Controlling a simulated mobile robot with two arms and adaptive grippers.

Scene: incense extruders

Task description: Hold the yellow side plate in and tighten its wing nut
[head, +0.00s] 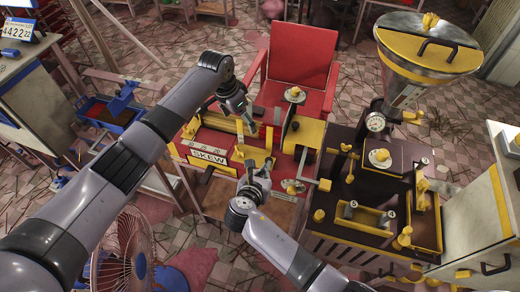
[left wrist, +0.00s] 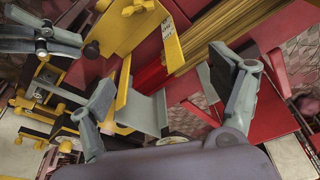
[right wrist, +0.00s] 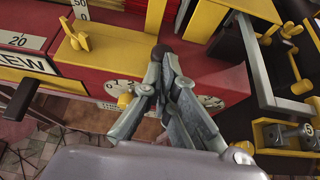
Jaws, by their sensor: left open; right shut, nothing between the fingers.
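A red machine with yellow plates and a SKEW label (head: 209,158) stands mid-view. My left gripper (head: 247,112) is open above the machine. In the left wrist view its fingers (left wrist: 165,85) spread around a grey plate and an upright yellow strip (left wrist: 124,80); I see no grip. A larger yellow plate (left wrist: 125,28) lies beyond. Which one is the side plate I cannot tell.
A dark table (head: 330,240) with yellow fixtures and a steel hopper (head: 425,65) stands to the right. A red chair (head: 300,60) is behind, a fan (head: 125,255) at front left.

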